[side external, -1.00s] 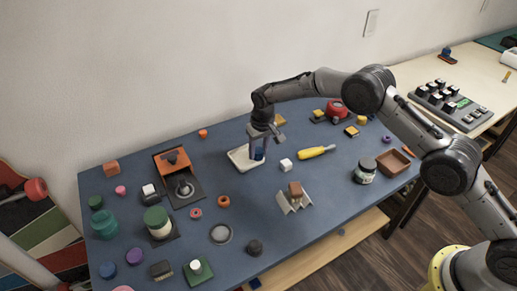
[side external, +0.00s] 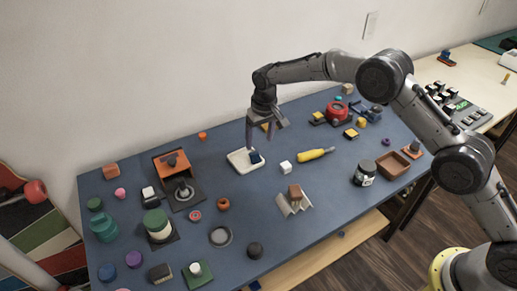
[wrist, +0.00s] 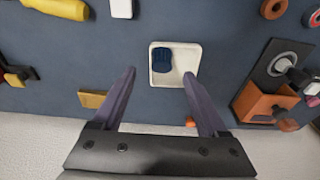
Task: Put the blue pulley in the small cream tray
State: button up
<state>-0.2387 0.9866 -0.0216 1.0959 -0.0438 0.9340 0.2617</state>
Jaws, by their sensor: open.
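The blue pulley (side external: 256,157) lies inside the small cream tray (side external: 240,165), toward its right side in the side view. In the wrist view the blue pulley (wrist: 162,60) sits in the upper left part of the tray (wrist: 188,62). My gripper (side external: 263,137) is above the tray, apart from the pulley. In the wrist view my gripper (wrist: 160,72) has its two fingers spread wide, open and empty.
A white cube (side external: 285,167) and a yellow screwdriver (side external: 311,155) lie right of the tray. An orange and black fixture (side external: 177,175) stands to the left. The table is bare just before the tray.

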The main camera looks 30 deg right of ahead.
jog(key=r, duration=0.4)
jog(key=s+r, duration=0.1)
jog(key=r, duration=0.1)
jog(key=s+d+r+t, duration=0.1)
jog(key=s+d+r, duration=0.4)
jog(key=s+r, duration=0.5)
jog(key=s+d+r+t, duration=0.1)
jog(key=s+d+r, duration=0.4)
jog(key=s+r, duration=0.45)
jog(key=s+d+f+t, duration=0.1)
jog(key=s+d+f, duration=0.1)
jog(key=s, duration=1)
jog(key=s+d+f, duration=0.1)
jog(key=s+d, duration=0.1)
jog(key=s, duration=1)
jog(key=shift+f+t, duration=0.4)
